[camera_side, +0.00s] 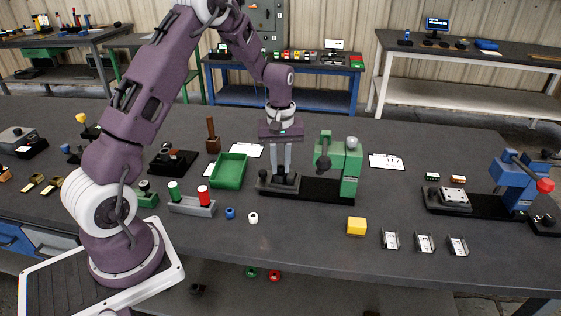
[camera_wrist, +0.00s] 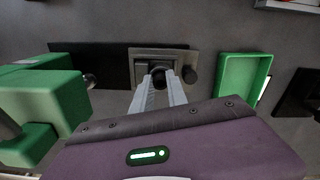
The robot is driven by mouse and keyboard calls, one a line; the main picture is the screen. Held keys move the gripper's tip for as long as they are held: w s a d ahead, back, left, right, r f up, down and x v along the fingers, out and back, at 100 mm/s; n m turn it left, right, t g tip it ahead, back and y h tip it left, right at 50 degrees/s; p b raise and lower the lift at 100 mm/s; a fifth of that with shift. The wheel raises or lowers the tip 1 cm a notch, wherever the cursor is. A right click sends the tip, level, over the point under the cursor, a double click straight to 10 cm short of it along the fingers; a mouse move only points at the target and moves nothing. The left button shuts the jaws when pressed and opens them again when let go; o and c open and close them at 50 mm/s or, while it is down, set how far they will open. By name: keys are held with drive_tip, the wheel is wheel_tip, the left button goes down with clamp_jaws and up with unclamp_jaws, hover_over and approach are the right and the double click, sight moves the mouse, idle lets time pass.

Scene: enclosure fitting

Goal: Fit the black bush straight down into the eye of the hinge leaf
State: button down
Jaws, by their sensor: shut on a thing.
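My gripper (camera_wrist: 158,76) is shut on the black bush (camera_wrist: 158,72), a small dark piece between the fingertips in the wrist view. In the side view my gripper (camera_side: 281,174) points straight down at the grey fixture block (camera_side: 278,184) on the left end of a black base. The fixture also shows in the wrist view (camera_wrist: 140,53), with the fingertips over its middle. The hinge leaf and its eye are too small and too covered by the fingers to tell apart. I cannot tell whether the bush touches the eye.
A green press with a lever (camera_side: 350,168) stands close right of my gripper. A green tray (camera_side: 229,171) lies to its left. The bench between is clear.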

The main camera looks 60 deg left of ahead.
drive_tip(key=shift+r, duration=0.4)
drive_tip(key=shift+f, duration=0.35)
idle(1.5)
drive_tip(key=shift+r, duration=0.35)
idle(0.4)
drive_tip(key=shift+f, duration=0.45)
idle(0.8)
drive_tip(key=shift+r, duration=0.15)
drive_tip(key=shift+r, duration=0.3)
drive_tip(key=shift+a, duration=0.1)
idle(0.4)
